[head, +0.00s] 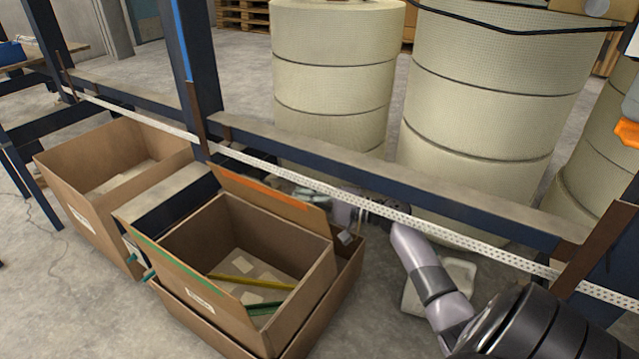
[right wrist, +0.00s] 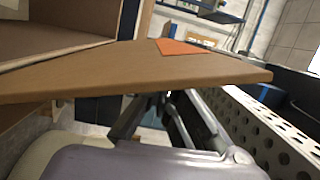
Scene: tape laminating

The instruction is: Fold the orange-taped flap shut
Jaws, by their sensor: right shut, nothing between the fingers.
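The orange-taped flap (head: 268,195) stands raised along the far edge of the open cardboard box (head: 205,301). Its orange tape runs along the upper edge. In the right wrist view the brown flap (right wrist: 130,72) spans the picture, with an orange tape patch (right wrist: 182,47) on it. My right gripper (head: 346,236) is on the outer side of this flap, near its right end, and partly hidden by it. The right wrist view shows its fingers (right wrist: 162,106) below the flap, shut and empty. I cannot tell whether they touch the flap. My left gripper is not in view.
A perforated white rail (head: 440,232) and a dark blue beam (head: 450,195) run just behind the box. Yellow (head: 250,282) and green (head: 264,308) strips show at the box. Another open box (head: 85,215) stands left. Large cream rolls (head: 335,80) stand behind.

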